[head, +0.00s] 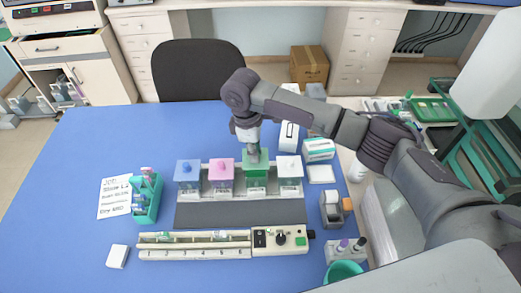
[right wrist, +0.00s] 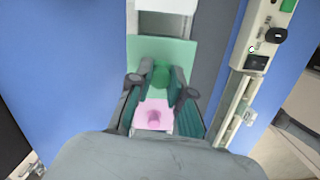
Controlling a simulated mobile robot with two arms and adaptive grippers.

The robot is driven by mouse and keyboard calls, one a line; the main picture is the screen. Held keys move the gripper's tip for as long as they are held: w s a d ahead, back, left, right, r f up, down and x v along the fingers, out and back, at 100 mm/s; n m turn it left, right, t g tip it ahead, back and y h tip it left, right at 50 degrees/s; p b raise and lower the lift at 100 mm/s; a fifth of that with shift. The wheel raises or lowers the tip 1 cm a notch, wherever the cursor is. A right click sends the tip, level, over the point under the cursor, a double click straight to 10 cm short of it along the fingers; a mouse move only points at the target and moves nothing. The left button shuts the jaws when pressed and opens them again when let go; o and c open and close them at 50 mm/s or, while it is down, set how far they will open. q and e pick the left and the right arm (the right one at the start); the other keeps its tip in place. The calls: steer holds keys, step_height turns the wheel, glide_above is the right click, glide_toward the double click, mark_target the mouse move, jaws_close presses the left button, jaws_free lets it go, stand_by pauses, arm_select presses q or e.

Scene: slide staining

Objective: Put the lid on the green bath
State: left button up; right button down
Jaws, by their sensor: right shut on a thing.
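My right gripper (head: 254,158) points down over the green bath (head: 256,182), third from the left in a row of baths. It is shut on the knob of the green lid (head: 263,156). In the right wrist view the green lid (right wrist: 176,50) shows as a flat square, with its knob between the fingertips (right wrist: 160,78). The lid is over the bath's top; I cannot tell whether it rests on the rim or is slightly above it. My left gripper is not in view.
A blue-lidded bath (head: 187,173), a pink-lidded bath (head: 221,173) and a white-lidded bath (head: 289,170) stand close beside it. A dark grey mat (head: 240,215) and a long slide holder (head: 200,245) lie in front.

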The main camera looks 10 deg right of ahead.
steer(key=shift+f, duration=0.3)
steer(key=shift+s+f+b, duration=0.1)
steer(key=shift+f+b, duration=0.1)
steer(key=shift+b, duration=0.25)
steer(key=shift+f+b, duration=0.85)
steer(key=shift+b, duration=0.05)
steer(key=shift+f, duration=0.55)
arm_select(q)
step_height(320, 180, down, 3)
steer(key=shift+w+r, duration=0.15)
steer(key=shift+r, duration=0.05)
